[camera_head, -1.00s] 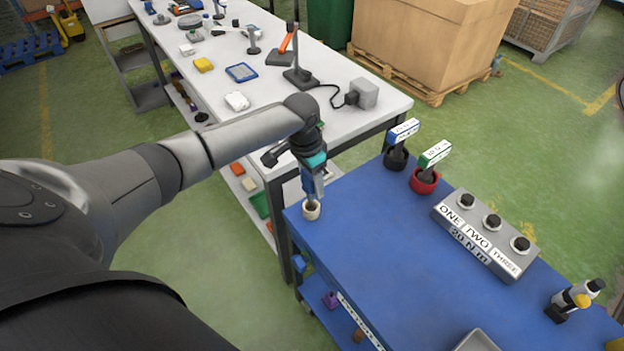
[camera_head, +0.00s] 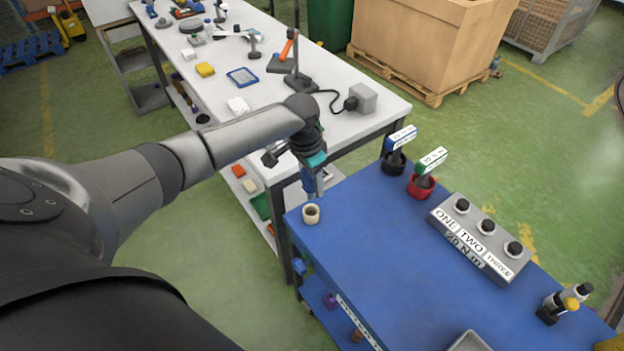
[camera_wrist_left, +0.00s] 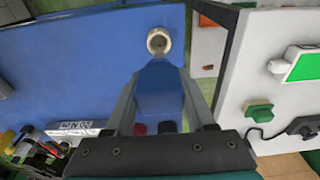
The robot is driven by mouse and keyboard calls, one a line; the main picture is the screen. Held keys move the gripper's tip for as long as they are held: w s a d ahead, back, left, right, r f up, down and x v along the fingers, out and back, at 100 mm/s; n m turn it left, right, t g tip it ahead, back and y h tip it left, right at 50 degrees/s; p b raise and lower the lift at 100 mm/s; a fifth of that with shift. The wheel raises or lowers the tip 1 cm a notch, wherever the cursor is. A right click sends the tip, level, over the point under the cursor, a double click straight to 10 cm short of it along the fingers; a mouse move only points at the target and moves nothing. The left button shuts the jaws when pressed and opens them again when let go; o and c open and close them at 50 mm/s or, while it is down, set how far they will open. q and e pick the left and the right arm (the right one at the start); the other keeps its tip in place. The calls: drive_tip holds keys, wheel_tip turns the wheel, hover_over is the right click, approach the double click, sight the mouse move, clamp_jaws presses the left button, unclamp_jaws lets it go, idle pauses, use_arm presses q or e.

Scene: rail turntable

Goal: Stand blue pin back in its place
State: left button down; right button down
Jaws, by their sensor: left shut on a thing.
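My left gripper (camera_head: 314,190) is above the near left corner of the blue table, pointing down. It is shut on the blue pin (camera_head: 307,183). In the left wrist view the blue pin (camera_wrist_left: 158,92) lies between the two fingers, its far end close to the rim of a small cream cup (camera_wrist_left: 158,41). In the head view the cream cup (camera_head: 311,214) stands on the table corner just below the gripper, with its dark opening visible. The pin looks apart from the cup, though its lower tip is hard to make out. My right gripper is not in view.
The blue table (camera_head: 375,245) is clear right of the cup. A black cup (camera_head: 394,163) and a red cup (camera_head: 420,186) hold labelled tags. A grey block (camera_head: 480,238) has several dark knobs. A white workbench (camera_head: 300,120) stands behind the gripper.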

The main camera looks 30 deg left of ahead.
use_arm(q)
drive_tip(key=shift+r+p, duration=2)
drive_tip(key=shift+r, duration=0.05)
drive_tip(key=shift+f, duration=0.1)
